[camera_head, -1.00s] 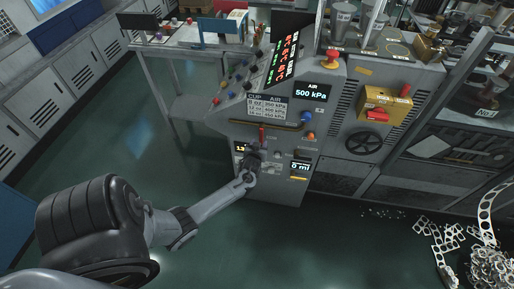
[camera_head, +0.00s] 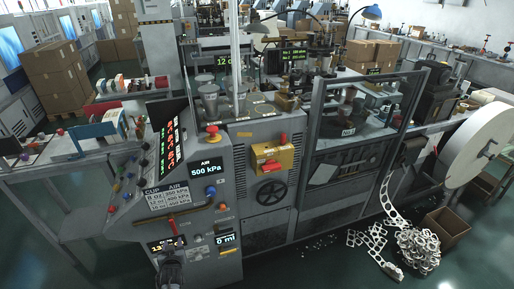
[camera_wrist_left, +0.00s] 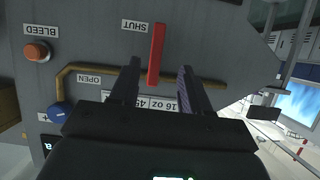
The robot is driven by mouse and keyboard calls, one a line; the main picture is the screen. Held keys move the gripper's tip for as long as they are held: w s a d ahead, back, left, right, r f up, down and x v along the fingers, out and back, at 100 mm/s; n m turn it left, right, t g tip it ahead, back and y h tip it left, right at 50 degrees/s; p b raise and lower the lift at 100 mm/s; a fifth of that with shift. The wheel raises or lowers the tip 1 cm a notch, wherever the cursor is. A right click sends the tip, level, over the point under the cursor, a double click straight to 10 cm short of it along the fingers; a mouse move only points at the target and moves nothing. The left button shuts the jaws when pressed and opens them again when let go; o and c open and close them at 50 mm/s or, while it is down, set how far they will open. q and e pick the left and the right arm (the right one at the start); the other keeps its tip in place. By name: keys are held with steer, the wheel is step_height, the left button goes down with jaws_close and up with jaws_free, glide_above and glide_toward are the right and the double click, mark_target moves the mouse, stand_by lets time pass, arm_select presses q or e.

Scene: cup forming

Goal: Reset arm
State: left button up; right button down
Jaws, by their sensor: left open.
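My left gripper (camera_head: 170,262) shows at the bottom of the head view, in front of the lower part of the grey control console (camera_head: 190,190). In the left wrist view the two dark fingers of my left gripper (camera_wrist_left: 155,88) are apart, on either side of a red lever handle (camera_wrist_left: 156,55). The handle stands between the fingers in the picture; I cannot tell whether either finger touches it. A brass pipe (camera_wrist_left: 75,72) runs behind, with labels SHUT and OPEN by it. My right gripper is in neither view.
The console carries a red emergency button (camera_head: 213,131), a 500 kPa display (camera_head: 210,170) and several coloured knobs. A yellow box (camera_head: 272,155) and a black handwheel (camera_head: 271,193) sit to its right. A scrap heap (camera_head: 417,250) and a cardboard box (camera_head: 446,226) stand on the floor at right.

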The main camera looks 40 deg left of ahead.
arm_select(q)
steer(key=s+d+r+m+h, duration=0.1)
steer(key=s+d+m+h, duration=0.25)
steer(key=d, duration=0.85)
steer(key=s+d+m+h, duration=0.2)
steer(key=d+h, duration=0.2)
steer(key=d, duration=0.7)
steer(key=s+d+r+m+g+h, duration=0.1)
steer(key=s+d+r+m+h, duration=0.1)
steer(key=d+r, duration=0.35)
steer(key=s+d+r+m+h, duration=0.1)
steer(key=s+d+r+m, duration=0.15)
steer(key=d, duration=0.55)
steer(key=s+d+r+m+g, duration=0.2)
steer(key=s+r+g, duration=0.1)
steer(key=s+r, duration=0.15)
step_height(320, 180, up, 22)
steer(key=s+p, duration=0.1)
steer(key=p, duration=2.2)
steer(key=shift+f, duration=0.15)
steer(key=shift+a+h, duration=0.1)
steer(key=shift+h, duration=0.15)
